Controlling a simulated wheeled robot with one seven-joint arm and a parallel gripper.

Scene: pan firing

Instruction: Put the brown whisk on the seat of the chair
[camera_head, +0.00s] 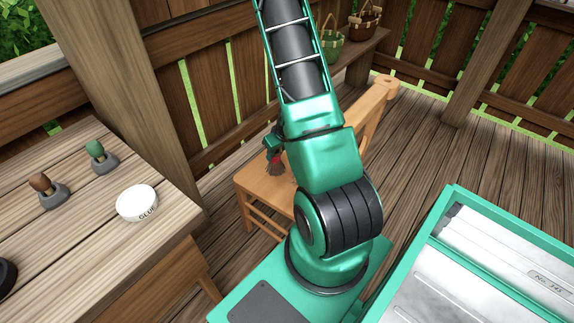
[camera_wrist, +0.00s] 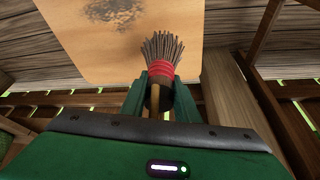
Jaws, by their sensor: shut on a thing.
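The whisk (camera_wrist: 162,52) has grey-brown bristles and a red band. My gripper (camera_wrist: 160,92) is shut on it, with the green fingers on either side below the band and the bristles pointing away from me. In the head view my gripper (camera_head: 272,150) is partly hidden behind my arm, above the chair. The chair's light wooden seat (camera_head: 250,186) shows left of my arm, with the backrest to the right. In the wrist view the seat (camera_wrist: 92,60) lies beyond the bristles and bears a dark speckled patch. I cannot tell whether the whisk touches the seat.
A wooden table (camera_head: 90,225) at left holds a white glue tin (camera_head: 138,203) and two small stoppered pieces. Green (camera_head: 328,45) and brown (camera_head: 362,22) baskets stand on a ledge by the fence. Open plank floor (camera_head: 425,140) lies right of the chair.

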